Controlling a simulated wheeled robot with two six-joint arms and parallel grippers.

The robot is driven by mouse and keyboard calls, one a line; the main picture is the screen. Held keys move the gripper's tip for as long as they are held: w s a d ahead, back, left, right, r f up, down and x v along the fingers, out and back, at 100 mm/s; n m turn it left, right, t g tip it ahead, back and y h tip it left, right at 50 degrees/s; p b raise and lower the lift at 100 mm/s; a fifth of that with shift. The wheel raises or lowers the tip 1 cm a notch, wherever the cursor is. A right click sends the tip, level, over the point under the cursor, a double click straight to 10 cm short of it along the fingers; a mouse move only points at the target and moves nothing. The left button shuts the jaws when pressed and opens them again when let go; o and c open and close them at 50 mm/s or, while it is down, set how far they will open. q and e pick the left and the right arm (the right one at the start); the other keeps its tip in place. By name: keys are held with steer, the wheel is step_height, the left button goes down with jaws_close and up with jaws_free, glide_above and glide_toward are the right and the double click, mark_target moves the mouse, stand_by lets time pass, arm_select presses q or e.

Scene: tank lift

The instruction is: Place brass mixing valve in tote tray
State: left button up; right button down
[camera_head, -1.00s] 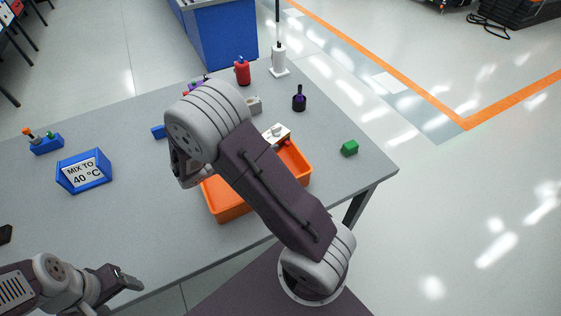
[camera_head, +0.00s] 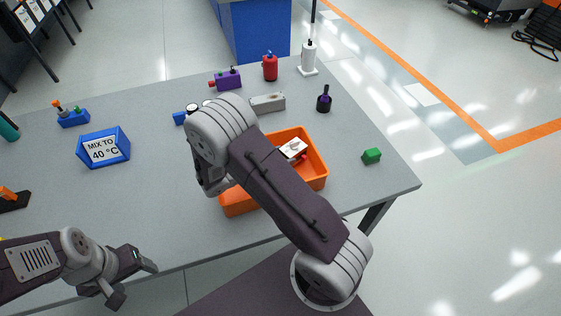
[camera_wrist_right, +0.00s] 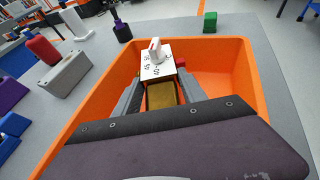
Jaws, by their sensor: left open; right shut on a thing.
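The brass mixing valve has a white top with a numbered dial (camera_head: 293,148) and a brass body (camera_wrist_right: 162,95). My right gripper (camera_wrist_right: 161,98) is shut on it from both sides. The valve is upright, inside the outline of the orange tote tray (camera_head: 322,170); the tray's orange walls also show around it in the right wrist view (camera_wrist_right: 247,70). I cannot tell whether the valve touches the tray floor. In the head view my right arm hides the right gripper's fingers and part of the tray. My left gripper (camera_head: 134,281) is open and empty by the table's front edge.
Behind the tray are a grey box (camera_head: 267,102), a purple block (camera_head: 227,79), a red bottle (camera_head: 270,67), a white dispenser (camera_head: 309,58) and a dark bottle (camera_head: 324,99). A green cube (camera_head: 371,156) lies right; a blue sign (camera_head: 104,147) stands left. The table's left-centre is clear.

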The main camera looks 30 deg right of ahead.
steer(key=shift+f, duration=0.8)
steer(key=shift+w+d+f, duration=0.1)
steer(key=shift+w+f, duration=0.05)
steer(key=shift+f, duration=0.1)
steer(key=shift+f, duration=0.15)
steer(key=c, duration=0.6)
jaws_free()
steer(key=shift+c, duration=0.2)
